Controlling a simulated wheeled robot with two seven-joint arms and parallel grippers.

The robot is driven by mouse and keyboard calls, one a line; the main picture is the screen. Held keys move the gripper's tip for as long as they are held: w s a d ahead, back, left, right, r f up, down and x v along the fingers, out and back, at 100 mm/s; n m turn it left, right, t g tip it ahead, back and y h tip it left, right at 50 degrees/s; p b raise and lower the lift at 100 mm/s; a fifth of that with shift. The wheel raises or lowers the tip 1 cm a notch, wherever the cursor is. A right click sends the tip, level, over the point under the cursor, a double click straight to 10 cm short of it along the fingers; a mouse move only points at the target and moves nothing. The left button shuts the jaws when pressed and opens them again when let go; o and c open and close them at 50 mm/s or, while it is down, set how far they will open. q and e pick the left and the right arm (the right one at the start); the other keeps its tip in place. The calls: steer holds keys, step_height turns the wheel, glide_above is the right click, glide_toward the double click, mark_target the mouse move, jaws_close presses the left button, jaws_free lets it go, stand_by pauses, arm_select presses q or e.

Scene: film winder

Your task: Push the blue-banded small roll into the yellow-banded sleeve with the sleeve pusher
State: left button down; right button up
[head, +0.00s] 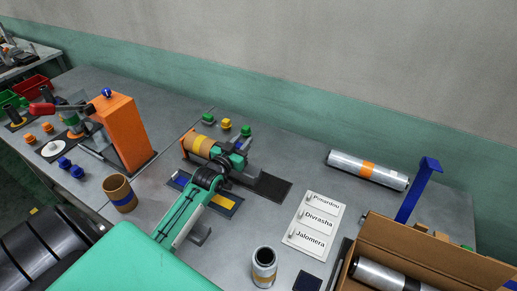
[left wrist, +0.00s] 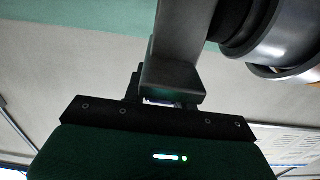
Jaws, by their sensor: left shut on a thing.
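The yellow-banded sleeve (head: 203,147) is a brown tube lying on its side in an orange-ended holder, mid-table in the head view. The sleeve pusher stands in line with its right end; its black base (head: 270,187) runs to the right. My left gripper (head: 238,152) is at the pusher, just right of the sleeve, and is shut on a part of it, most likely its handle. The held part is largely hidden by my arm. The grey fingers show in the left wrist view (left wrist: 172,82). I cannot make out the blue-banded small roll. My right gripper is out of view.
An orange machine (head: 122,130) stands to the left. A silver roll (head: 264,268) stands in front. Label cards (head: 313,222), a long orange-banded roll (head: 367,170) and a cardboard box (head: 440,255) lie to the right.

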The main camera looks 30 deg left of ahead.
arm_select(q)
steer(key=shift+s+a, duration=0.1)
steer(key=shift+a, duration=2.25)
steer(key=c, duration=1.1)
jaws_free()
steer(key=shift+s+f+b, duration=0.1)
steer(key=shift+s+b, duration=0.25)
steer(key=shift+s, duration=0.05)
steer(key=shift+s+d+b, duration=0.2)
steer(key=shift+s+b, duration=0.45)
steer(key=shift+s, duration=2.6)
steer(key=shift+s+d+b, duration=0.2)
steer(key=shift+s+b, duration=0.4)
steer(key=shift+s, duration=2.65)
steer(key=shift+r, duration=0.2)
